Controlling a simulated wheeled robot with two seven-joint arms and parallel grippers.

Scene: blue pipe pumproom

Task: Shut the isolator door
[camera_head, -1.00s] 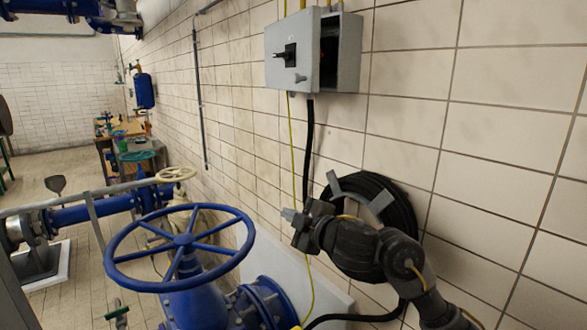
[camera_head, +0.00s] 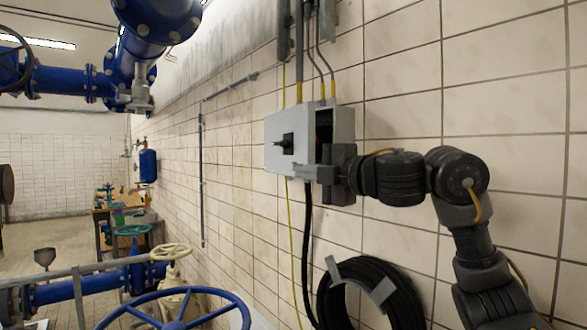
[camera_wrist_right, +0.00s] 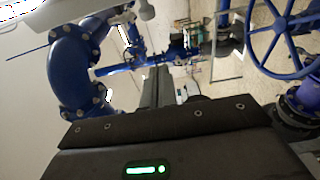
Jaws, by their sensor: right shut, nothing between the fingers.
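The isolator is a grey box (camera_head: 343,122) on the tiled wall in the head view. Its door (camera_head: 279,150) carries a black rotary switch (camera_head: 285,143). The door stands ajar, with a dark gap between its right edge and the box. My right gripper (camera_head: 318,173) is shut and empty at the lower right corner of the door, overlapping it in the picture. I cannot tell whether it touches the door. It hides that corner and the lower part of the gap. My shut fingers also show in the wrist view (camera_wrist_right: 156,88), where I cannot make out the door. My left gripper is not in view.
Cables (camera_head: 322,65) enter the box from above, and a black cable (camera_head: 307,230) hangs below it. A coiled black hose (camera_head: 395,285) hangs on the wall beneath. A blue handwheel (camera_head: 178,322) and blue pipes (camera_head: 150,20) lie to the left.

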